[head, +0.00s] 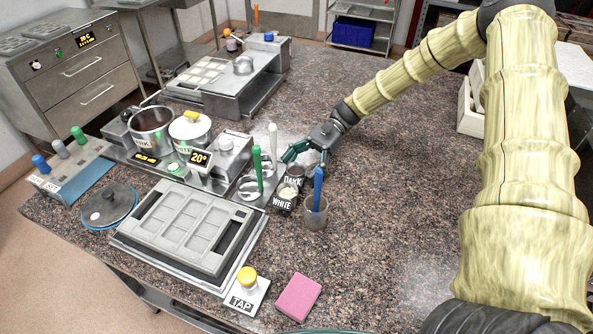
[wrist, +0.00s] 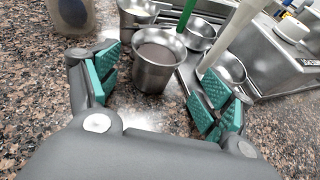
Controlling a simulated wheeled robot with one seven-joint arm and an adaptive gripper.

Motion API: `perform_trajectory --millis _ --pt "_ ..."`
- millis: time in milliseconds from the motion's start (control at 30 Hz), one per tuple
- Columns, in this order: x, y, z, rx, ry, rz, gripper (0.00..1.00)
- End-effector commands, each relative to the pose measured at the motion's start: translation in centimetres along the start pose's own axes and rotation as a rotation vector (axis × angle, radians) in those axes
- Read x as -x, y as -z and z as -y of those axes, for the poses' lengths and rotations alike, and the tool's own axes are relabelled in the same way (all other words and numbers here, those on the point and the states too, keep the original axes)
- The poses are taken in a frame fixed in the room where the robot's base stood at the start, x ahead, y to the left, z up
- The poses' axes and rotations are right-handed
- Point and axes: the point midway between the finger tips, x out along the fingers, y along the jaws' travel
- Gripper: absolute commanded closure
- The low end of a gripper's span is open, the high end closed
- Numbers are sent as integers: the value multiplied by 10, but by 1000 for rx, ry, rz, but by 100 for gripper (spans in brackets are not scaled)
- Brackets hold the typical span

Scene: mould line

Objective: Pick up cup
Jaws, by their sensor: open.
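A small metal cup (wrist: 155,75) with a greyish-brown filling stands upright in the wrist view. It is ahead of my gripper (wrist: 165,92), roughly between the two teal-padded fingers. The fingers are spread open, with a gap on either side of the cup, and hold nothing. In the head view my gripper (head: 304,155) is low over the counter, just behind the DARK and WHITE labels. A clear cup (head: 315,219) with a blue-handled tool stands in front and to the right of the labels.
Metal bowls (wrist: 198,38) with green and white handled tools stand close behind the cup. A grey mould (head: 190,228), a yellow-topped TAP block (head: 246,292) and a pink sponge (head: 299,297) lie nearer. The counter (head: 400,200) to the right is clear.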

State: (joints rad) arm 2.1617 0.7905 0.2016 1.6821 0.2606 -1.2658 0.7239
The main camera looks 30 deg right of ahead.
Motion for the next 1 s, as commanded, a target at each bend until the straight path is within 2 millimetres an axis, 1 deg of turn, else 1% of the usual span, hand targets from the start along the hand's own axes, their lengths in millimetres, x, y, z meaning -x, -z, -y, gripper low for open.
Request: perform_trajectory --millis 167,267,300,567,600,1000 --pt "-3 -3 -15 4 10 -7 19" --pt "-2 -4 -18 6 14 -7 19" --pt "-2 -4 -18 5 14 -7 21" --pt "-3 2 -5 -4 4 -5 68" --pt "-3 3 -4 -5 3 -5 75" --pt "-2 3 -5 -6 5 -4 77"
